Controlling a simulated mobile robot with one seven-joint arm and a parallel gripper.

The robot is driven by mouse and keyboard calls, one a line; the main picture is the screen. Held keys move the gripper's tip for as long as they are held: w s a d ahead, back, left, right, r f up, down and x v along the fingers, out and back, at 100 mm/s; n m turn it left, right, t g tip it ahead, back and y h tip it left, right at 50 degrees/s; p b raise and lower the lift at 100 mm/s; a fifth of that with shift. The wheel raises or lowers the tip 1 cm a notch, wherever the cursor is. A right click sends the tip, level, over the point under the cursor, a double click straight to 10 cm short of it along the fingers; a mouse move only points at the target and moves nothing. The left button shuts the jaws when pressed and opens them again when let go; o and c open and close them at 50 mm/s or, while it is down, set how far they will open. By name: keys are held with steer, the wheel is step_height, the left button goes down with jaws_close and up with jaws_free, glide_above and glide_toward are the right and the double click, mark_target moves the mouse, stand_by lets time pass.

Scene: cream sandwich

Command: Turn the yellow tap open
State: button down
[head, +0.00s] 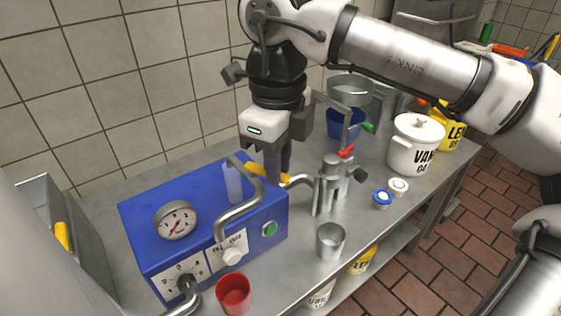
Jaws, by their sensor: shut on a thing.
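The yellow tap handle (258,173) shows beside the right end of the blue machine (199,194). My gripper (280,174) points down from above, with its fingers at the yellow handle. The fingers are shut on the handle and hide part of it. A bent grey pipe (241,209) runs in front of the handle. How far the tap is turned cannot be told.
A metal fixture with a red handle (346,152) stands right of my gripper. A steel cup (330,240) and a red cup (233,293) stand in front. A white lidded pot (414,146), a blue container (343,124) and two small caps (382,197) are further right.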

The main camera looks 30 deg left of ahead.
steer(key=shift+s+m+b, duration=0.25)
steer(key=shift+s+m, duration=0.1)
steer(key=shift+m, duration=0.4)
steer(key=shift+s+m+b, duration=0.2)
steer(key=shift+s+m, duration=0.1)
steer(key=shift+m, duration=0.45)
steer(key=c, duration=1.4)
jaws_free()
steer(key=shift+s, duration=0.1)
steer(key=shift+o, duration=0.2)
step_height(320, 180, up, 14)
steer(key=p, duration=0.2)
steer(key=shift+f, duration=0.15)
